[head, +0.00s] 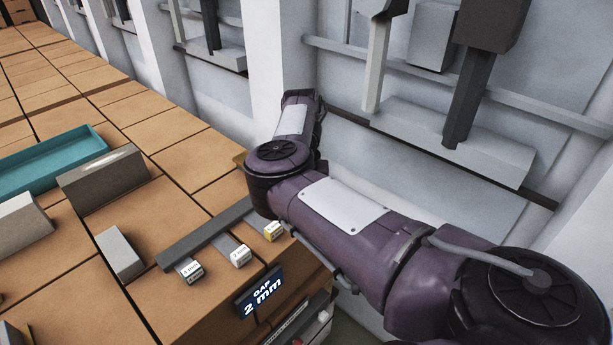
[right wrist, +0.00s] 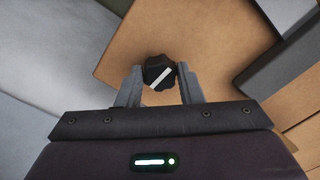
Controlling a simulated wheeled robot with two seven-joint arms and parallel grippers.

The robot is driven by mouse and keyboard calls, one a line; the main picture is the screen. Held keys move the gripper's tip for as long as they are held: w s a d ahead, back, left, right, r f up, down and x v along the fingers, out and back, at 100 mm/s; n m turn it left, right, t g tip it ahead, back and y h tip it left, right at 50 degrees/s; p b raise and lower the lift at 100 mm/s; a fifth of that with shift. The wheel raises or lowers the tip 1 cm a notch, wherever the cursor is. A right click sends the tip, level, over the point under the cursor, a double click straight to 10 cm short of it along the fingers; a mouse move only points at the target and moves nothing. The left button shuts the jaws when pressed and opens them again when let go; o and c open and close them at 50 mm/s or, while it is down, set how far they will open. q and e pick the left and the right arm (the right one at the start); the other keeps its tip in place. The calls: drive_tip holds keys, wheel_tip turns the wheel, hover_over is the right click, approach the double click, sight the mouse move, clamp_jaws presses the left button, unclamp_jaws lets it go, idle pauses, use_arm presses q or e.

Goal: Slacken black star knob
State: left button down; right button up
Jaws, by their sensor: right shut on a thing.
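The black star knob (right wrist: 159,71) shows in the right wrist view, with a white bar across its face. My right gripper (right wrist: 158,84) has its two grey fingers on either side of the knob and is shut on it. In the head view my purple right arm reaches in from the right, and its far end hides the right gripper and the knob. My left gripper is in neither view.
A teal tray (head: 48,163) and grey blocks stand left. A white wall is behind.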

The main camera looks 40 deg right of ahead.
drive_tip(key=o, duration=1)
drive_tip(key=shift+c, duration=0.2)
drive_tip(key=shift+r, duration=0.1)
wheel_tip(320, 180, up, 8)
drive_tip(key=shift+f+b, duration=0.1)
drive_tip(key=shift+b, duration=0.3)
drive_tip(key=shift+f, duration=0.1)
